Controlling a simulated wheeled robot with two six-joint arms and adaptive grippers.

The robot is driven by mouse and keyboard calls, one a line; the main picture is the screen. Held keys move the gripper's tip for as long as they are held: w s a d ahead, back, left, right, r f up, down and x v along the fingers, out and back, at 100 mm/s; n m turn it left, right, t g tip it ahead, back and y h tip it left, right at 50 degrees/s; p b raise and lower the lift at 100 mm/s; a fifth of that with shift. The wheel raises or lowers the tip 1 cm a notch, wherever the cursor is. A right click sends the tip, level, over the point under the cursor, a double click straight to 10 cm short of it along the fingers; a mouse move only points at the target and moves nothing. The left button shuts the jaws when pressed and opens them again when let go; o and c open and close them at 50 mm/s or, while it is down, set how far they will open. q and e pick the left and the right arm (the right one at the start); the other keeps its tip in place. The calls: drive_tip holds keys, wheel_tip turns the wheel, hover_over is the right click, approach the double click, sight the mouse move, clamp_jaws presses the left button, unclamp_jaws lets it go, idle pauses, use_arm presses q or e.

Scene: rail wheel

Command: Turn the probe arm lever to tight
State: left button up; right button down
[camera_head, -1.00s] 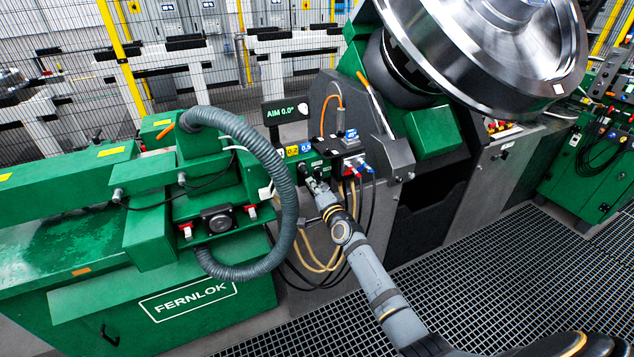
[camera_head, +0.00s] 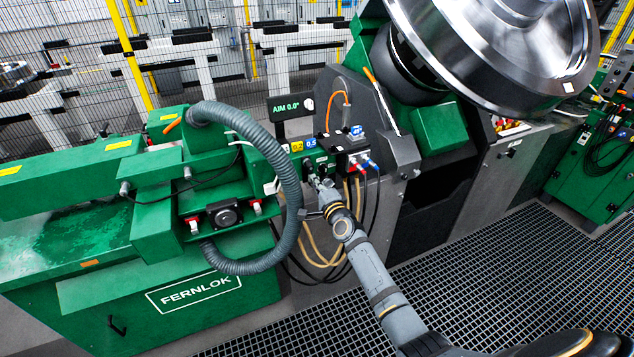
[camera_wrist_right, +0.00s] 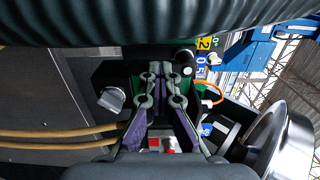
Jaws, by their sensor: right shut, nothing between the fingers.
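My right gripper (camera_head: 316,182) is at the black panel (camera_head: 318,160) on the green machine's right end. In the right wrist view its fingers (camera_wrist_right: 160,78) are together with nothing between them. A black knob-like part (camera_wrist_right: 186,57) is just right of the fingertips, and a grey knob (camera_wrist_right: 112,98) is to the left. I cannot tell which part is the probe arm lever. My left gripper is not in view.
A thick grey hose (camera_head: 287,190) loops left of my right arm and crosses the top of the wrist view. Tan and black cables (camera_head: 322,258) hang below the panel. A large steel wheel (camera_head: 500,50) stands at upper right. Open grating (camera_head: 500,270) covers the floor.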

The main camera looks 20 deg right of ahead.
drive_tip(key=c, duration=2)
unclamp_jaws()
drive_tip(key=shift+w+a+r, duration=0.1)
drive_tip(key=shift+a+r, duration=0.05)
drive_tip(key=shift+r, duration=0.15)
drive_tip(key=o, duration=1.4)
drive_tip(key=shift+w+a+f, duration=0.4)
drive_tip(key=shift+w, duration=0.1)
drive_tip(key=o, duration=0.4)
drive_tip(key=shift+s+d, duration=0.1)
drive_tip(key=shift+c, duration=0.2)
drive_tip(key=shift+s+d, duration=0.1)
drive_tip(key=shift+d, duration=0.05)
drive_tip(key=s, duration=1.2)
drive_tip(key=shift+d, duration=0.25)
